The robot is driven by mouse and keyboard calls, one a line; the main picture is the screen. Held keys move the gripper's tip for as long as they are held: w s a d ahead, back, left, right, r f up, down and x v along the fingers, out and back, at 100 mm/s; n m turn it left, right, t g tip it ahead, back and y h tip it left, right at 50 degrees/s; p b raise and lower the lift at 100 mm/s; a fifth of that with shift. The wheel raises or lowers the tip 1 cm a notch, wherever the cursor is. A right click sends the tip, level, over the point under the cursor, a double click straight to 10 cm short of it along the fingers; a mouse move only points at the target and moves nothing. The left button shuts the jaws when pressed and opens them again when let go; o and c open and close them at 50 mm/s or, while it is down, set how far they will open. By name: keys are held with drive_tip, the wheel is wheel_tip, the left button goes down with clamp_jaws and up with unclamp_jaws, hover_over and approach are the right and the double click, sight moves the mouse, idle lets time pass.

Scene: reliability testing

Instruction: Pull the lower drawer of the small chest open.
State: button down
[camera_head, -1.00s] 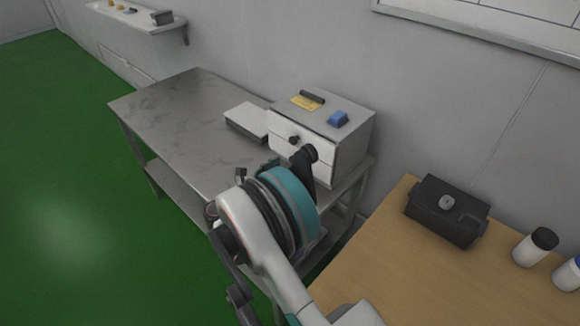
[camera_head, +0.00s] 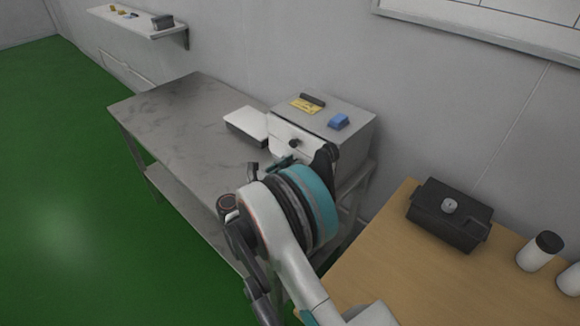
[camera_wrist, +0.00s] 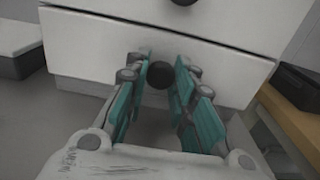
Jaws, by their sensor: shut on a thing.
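The small chest (camera_head: 357,140) is a grey box with white drawer fronts, standing on the metal table. Its upper drawer (camera_head: 278,135) has a dark round knob (camera_head: 294,143). In the wrist view the lower drawer (camera_wrist: 90,50) fills the upper middle, with its dark round knob (camera_wrist: 160,75) between my fingertips. My gripper (camera_wrist: 161,82) is shut on that knob, one teal-padded finger on each side. In the head view my arm hides most of the lower drawer. I cannot tell whether the lower drawer stands out from the chest.
The metal table (camera_head: 170,115) has clear room left of the chest. A white-topped box (camera_head: 246,124) lies beside the chest. A blue item (camera_head: 338,121) and a yellow item (camera_head: 306,106) lie on top. A wooden table (camera_head: 400,260) with a black case (camera_head: 450,215) stands close at right.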

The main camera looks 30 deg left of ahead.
drive_tip(key=v, duration=1.3)
drive_tip(key=shift+s, duration=0.1)
drive_tip(key=c, duration=1.4)
unclamp_jaws()
drive_tip(key=shift+o, duration=0.2)
drive_tip(key=v, duration=1.2)
drive_tip(key=shift+a+r, duration=0.1)
